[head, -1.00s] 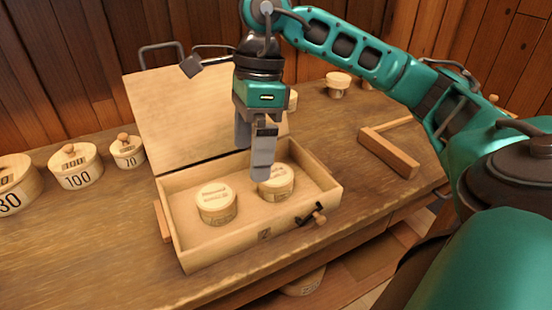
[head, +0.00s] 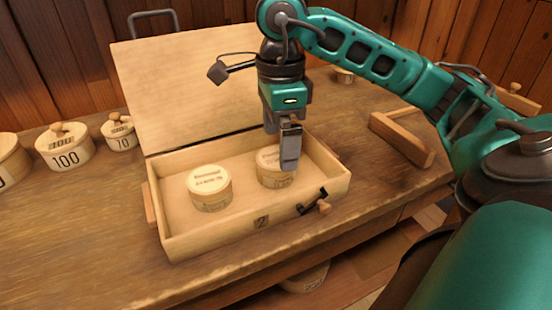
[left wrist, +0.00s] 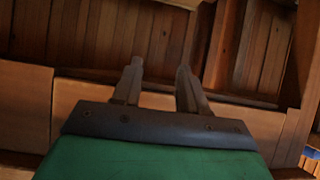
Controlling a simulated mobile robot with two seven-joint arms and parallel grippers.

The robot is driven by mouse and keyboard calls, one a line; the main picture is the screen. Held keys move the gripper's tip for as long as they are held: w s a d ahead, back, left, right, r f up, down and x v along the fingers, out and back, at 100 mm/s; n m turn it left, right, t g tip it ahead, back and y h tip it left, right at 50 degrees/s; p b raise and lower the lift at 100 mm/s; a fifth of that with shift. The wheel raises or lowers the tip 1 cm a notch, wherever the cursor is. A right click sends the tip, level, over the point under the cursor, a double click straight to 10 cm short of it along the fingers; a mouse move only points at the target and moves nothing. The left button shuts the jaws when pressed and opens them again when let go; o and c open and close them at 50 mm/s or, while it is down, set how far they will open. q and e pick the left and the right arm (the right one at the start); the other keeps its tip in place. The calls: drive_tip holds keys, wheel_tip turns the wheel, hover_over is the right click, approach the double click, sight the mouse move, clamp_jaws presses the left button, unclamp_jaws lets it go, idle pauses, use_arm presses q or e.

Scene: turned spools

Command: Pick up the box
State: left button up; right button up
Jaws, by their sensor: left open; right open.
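The open wooden box (head: 185,242) stands on the workbench in the head view, its lid (head: 185,90) raised at the back. Two round labelled wooden spools lie inside, one at the left (head: 210,188) and one at the right (head: 276,172). My right gripper (head: 283,148) points down over the right part of the box, in front of the right spool's edge. It is open and holds nothing that I can see; whether it touches the spool I cannot tell. My left gripper (left wrist: 158,80) shows in the left wrist view, open and empty, facing wooden panels.
Several knobbed wooden pots, one marked 100 (head: 64,150), stand left of the box. A wooden bracket (head: 402,140) lies on the workbench (head: 80,240) to the right. Bare bench lies in front of the left pots. Another spool (head: 306,278) sits on a lower shelf.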

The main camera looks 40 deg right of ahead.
sight(276, 167)
wheel_tip(276, 167, down, 5)
drive_tip(key=shift+s+r+b, duration=0.1)
drive_tip(key=shift+r+b, duration=0.1)
drive_tip(key=shift+b, duration=0.25)
drive_tip(key=shift+c, duration=0.2)
drive_tip(key=c, duration=0.9)
